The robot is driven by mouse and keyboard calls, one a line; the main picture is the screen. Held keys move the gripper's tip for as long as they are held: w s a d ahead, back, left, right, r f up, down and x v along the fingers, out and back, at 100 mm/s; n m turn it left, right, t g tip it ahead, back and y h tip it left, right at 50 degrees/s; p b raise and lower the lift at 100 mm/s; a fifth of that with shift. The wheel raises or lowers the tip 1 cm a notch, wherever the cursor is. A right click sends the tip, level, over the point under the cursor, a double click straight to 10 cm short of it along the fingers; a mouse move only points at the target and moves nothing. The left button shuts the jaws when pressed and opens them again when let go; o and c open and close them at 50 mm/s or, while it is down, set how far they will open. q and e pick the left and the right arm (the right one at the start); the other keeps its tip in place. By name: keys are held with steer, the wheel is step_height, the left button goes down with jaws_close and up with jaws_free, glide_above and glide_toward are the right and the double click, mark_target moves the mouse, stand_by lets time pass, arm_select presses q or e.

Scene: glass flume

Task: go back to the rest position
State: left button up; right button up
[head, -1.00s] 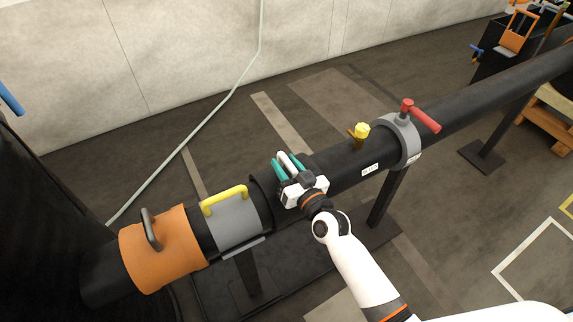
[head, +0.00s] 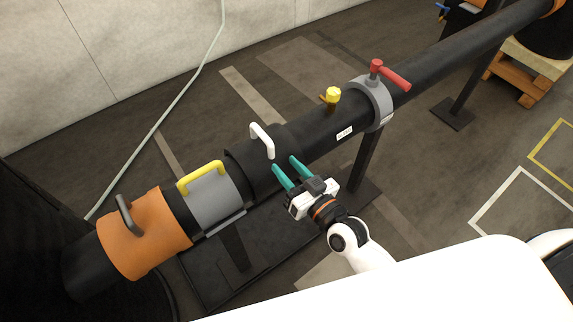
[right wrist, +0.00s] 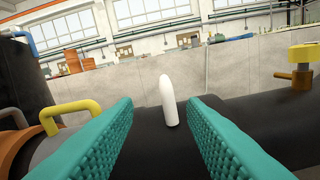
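My right gripper (head: 287,172) is open and empty, with its teal fingers apart just in front of the black pipe (head: 310,130). A white handle (head: 262,140) stands on the pipe beyond the fingertips. In the right wrist view the white handle (right wrist: 167,100) shows between the two teal fingers (right wrist: 157,125), apart from both. My left gripper is not in view.
Along the pipe are an orange sleeve (head: 145,238) with a dark handle, a grey section (head: 215,205) with a yellow handle (head: 200,177), a yellow valve knob (head: 333,95) and a grey collar with a red lever (head: 393,77). Open floor (head: 440,185) lies at the right.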

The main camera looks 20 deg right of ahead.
stand_by(0.3)
steer(key=s+d+f+g+h+p, duration=0.1)
steer(key=s+d+f+g, duration=0.15)
steer(key=f, duration=0.75)
steer(key=s+d+f+g+h, duration=0.1)
steer(key=s+f+g+h, duration=0.2)
steer(key=f, duration=0.7)
steer(key=s+d+f+g+p, duration=0.1)
steer(key=s+d+f+g, duration=0.3)
steer(key=f, duration=0.6)
steer(key=s+d+f+g, duration=0.1)
steer(key=s+f+g, duration=0.1)
steer(key=s+f, duration=0.3)
steer(key=s+d+f+g+h, duration=0.1)
steer(key=s+f, duration=0.4)
steer(key=s, duration=0.8)
steer(key=s+d+f+g+h, duration=0.1)
steer(key=s+f+g, duration=0.2)
steer(key=s, duration=0.6)
step_height(320, 180, down, 2)
steer(key=shift+d+f+n+p, duration=0.2)
steer(key=shift+d+n+p, duration=0.1)
steer(key=shift+p, duration=0.1)
steer(key=shift+w+g, duration=0.1)
steer(key=shift+g, duration=0.15)
